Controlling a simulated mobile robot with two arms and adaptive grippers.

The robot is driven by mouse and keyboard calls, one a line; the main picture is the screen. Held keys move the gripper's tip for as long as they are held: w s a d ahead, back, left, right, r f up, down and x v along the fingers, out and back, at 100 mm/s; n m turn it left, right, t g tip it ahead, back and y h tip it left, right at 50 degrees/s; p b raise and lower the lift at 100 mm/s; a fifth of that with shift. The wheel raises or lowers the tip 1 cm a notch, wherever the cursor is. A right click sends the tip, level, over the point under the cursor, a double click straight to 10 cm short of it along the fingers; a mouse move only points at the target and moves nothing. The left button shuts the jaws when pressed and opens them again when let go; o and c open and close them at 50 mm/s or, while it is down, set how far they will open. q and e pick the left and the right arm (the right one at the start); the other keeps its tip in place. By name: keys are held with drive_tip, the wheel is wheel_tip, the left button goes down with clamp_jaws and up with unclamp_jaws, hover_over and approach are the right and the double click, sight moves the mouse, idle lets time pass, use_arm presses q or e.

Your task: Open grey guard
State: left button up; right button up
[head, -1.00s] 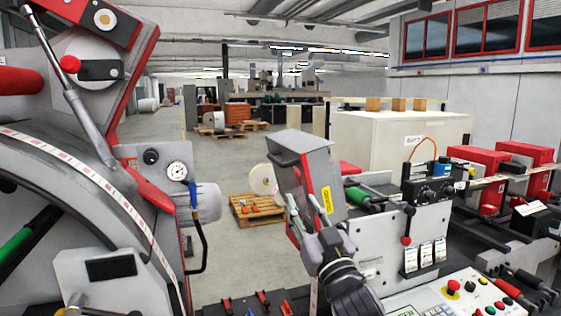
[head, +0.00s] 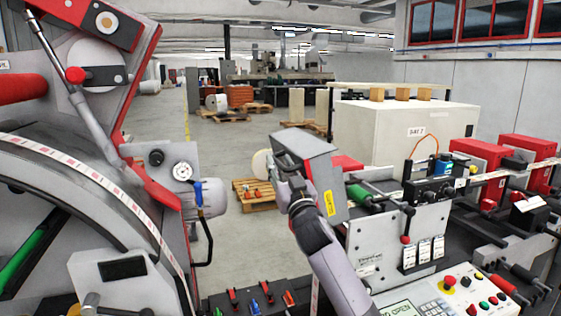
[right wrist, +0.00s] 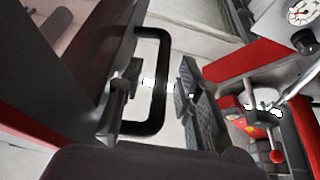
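The grey guard (head: 322,172) is a box-like cover with a yellow label, at the middle of the head view. Its black handle (head: 284,160) is on its left side. My right gripper (head: 291,180) is at that handle, with the arm coming up from below. In the right wrist view the U-shaped handle (right wrist: 157,80) passes between the two fingers of my right gripper (right wrist: 155,95). The fingers are apart, one on each side of the handle's bar, with gaps visible. The guard's dark face (right wrist: 85,60) is at left in that view. My left gripper is not in view.
A control panel (head: 440,298) with buttons and a screen is at lower right. A plate with a black knob unit (head: 435,190) stands right of the guard. A large round machine part with a gauge (head: 182,172) fills the left.

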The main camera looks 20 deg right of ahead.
drive_tip(key=shift+w, duration=0.1)
drive_tip(key=shift+c, duration=0.2)
clamp_jaws()
idle(0.7)
